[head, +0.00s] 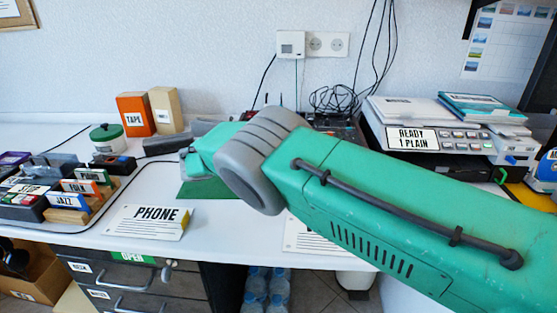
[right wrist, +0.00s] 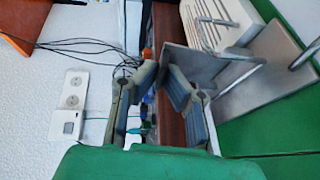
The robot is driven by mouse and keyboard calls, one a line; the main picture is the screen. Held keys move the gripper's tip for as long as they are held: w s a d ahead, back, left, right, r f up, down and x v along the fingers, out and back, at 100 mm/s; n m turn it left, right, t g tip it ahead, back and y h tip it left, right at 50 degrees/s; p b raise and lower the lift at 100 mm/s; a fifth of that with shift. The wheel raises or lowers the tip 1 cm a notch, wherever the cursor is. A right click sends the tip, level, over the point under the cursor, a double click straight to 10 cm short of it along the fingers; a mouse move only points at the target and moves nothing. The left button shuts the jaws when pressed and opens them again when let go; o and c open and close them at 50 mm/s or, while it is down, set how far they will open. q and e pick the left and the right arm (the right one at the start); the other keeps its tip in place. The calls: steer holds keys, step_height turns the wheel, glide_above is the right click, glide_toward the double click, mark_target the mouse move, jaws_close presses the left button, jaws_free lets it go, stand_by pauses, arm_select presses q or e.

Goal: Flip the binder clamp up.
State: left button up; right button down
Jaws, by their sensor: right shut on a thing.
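The green binder (right wrist: 285,145) shows in the right wrist view at the right, with a metal plate (right wrist: 265,95) and curved metal rods on it. A bent metal rod, the binder clamp (right wrist: 240,72), reaches from the plate to my right gripper (right wrist: 160,82). My right gripper is shut on the clamp, though the contact itself is unclear. In the head view a green edge of the binder (head: 208,189) shows below my right gripper (head: 185,152). My green wrist and forearm hide most of the binder there. My left gripper is not in view.
A PHONE card (head: 148,221) lies near the desk's front edge. Card racks with a JAZZ label (head: 68,205) stand left. A TAPS box (head: 135,114) and green-lidded jar (head: 108,138) stand behind. A READY device (head: 440,137) is at the right, with cables on the wall.

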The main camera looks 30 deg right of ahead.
steer(key=shift+a+f, duration=0.15)
steer(key=shift+f, duration=0.1)
steer(key=c, duration=1.7)
jaws_free()
steer(key=shift+w, duration=0.1)
steer(key=shift+a+r, duration=0.1)
steer(key=shift+r, duration=0.15)
step_height(320, 180, up, 10)
steer(key=shift+f, duration=0.25)
